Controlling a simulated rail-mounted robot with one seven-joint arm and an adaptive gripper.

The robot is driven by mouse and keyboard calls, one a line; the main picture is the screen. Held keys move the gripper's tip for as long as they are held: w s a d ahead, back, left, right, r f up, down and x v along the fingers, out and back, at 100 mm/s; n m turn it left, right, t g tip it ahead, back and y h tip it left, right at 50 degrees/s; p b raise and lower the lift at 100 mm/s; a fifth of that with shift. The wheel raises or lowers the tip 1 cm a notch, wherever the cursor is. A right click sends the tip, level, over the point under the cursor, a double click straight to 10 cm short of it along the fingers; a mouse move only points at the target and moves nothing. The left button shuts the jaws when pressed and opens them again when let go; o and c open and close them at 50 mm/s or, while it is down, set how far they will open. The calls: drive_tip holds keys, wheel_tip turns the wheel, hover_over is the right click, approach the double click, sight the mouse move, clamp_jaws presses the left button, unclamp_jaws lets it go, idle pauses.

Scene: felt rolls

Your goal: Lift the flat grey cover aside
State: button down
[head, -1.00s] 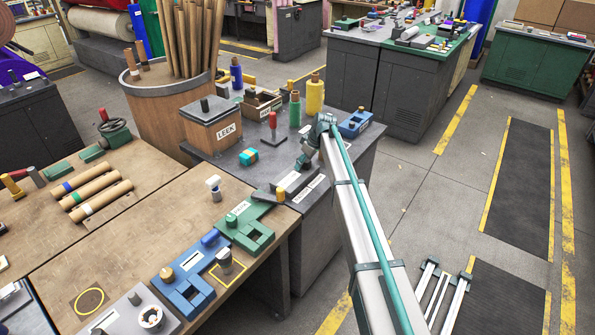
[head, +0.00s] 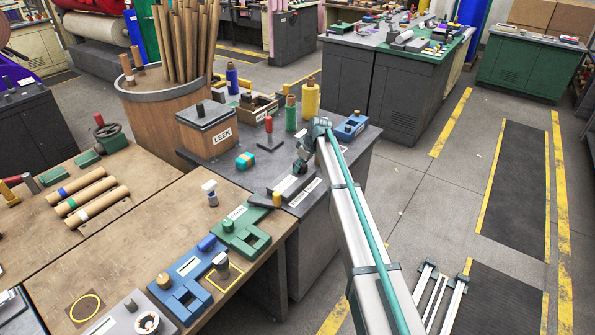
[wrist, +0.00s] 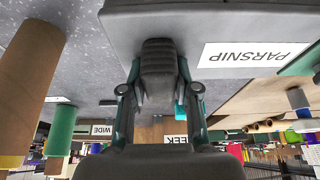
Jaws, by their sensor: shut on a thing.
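My gripper (head: 300,168) is at the near right end of the dark grey bench, beyond the two-tone arm link. In the wrist view, my gripper (wrist: 158,85) is shut with a dark, ribbed grip piece between its fingers. This piece meets a flat grey slab (wrist: 145,20), which fits the grey cover and bears a white PARSNIP label (wrist: 255,55), seen upside down. In the head view, my arm partly hides this spot; white labels show just below the gripper. I cannot tell whether the slab is clear of the bench.
A wooden LEEK box (head: 207,133) with a grey lid stands left on the bench. A red-handled tool (head: 269,133), a green spool (head: 291,113) and a yellow spool (head: 310,98) stand behind. A blue block (head: 351,127) is to the right. Green fixtures (head: 243,232) sit on the wooden table.

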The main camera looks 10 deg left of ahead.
sight(301, 179)
drive_tip(key=shift+r, duration=0.25)
wheel_tip(301, 179, up, 2)
drive_tip(key=shift+b, duration=0.85)
drive_tip(key=s+d+r+b, duration=0.2)
drive_tip(key=s+r+b, duration=0.1)
drive_tip(key=s+r, duration=0.7)
drive_tip(key=shift+s+d+r+b, duration=0.2)
drive_tip(key=shift+s+d+b, duration=0.15)
drive_tip(key=shift+s, duration=1.5)
